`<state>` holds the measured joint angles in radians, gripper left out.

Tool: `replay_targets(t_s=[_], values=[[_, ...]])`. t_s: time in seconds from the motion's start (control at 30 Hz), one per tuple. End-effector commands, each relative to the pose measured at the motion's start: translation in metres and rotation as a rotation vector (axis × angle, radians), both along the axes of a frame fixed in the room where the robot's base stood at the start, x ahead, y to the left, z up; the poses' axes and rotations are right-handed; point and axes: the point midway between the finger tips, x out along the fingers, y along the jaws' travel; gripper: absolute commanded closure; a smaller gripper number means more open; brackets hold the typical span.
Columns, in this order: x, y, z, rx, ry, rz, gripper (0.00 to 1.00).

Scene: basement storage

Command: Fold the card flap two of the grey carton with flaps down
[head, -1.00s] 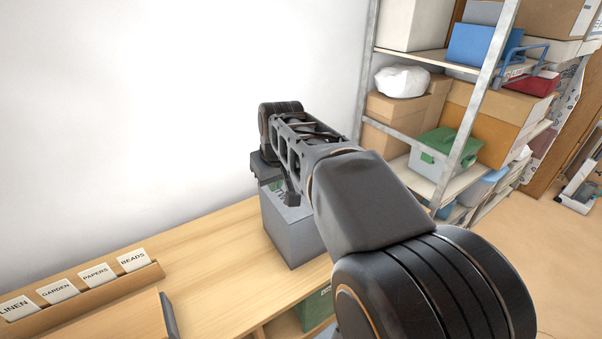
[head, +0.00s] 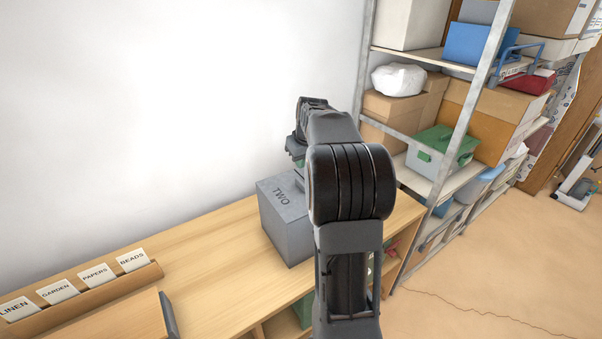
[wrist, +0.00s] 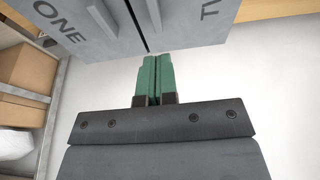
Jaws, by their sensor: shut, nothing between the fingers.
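The grey carton (head: 285,235) stands on the wooden bench top by the white wall. Its flap marked TWO (head: 272,193) lies about flat across the left part of the top in the head view. In the wrist view, flap TWO (wrist: 190,25) is at right and the flap marked ONE (wrist: 90,42) at left, with a narrow dark slit between them and a raised strip on each. My gripper (wrist: 154,60) has green fingers pressed together, empty, near the slit; contact cannot be told. In the head view the gripper (head: 296,150) is behind the carton's top, and my arm hides the carton's right part.
A wooden holder (head: 90,290) with labelled cards sits at the bench's left. A metal shelf rack (head: 440,150) with boxes stands close on the right. The bench top (head: 210,265) between holder and carton is clear. The white wall is close behind the carton.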

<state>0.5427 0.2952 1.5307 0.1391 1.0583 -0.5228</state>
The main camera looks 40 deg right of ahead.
Motion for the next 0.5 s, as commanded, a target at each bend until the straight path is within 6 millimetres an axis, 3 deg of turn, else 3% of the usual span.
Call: replay_targets(t_s=[0.23, 0.5], values=[[0.004, -0.001, -0.034, 0.001, 0.003, 0.000, 1.00], [0.004, -0.001, -0.052, 0.000, 0.000, 0.001, 1.00]])
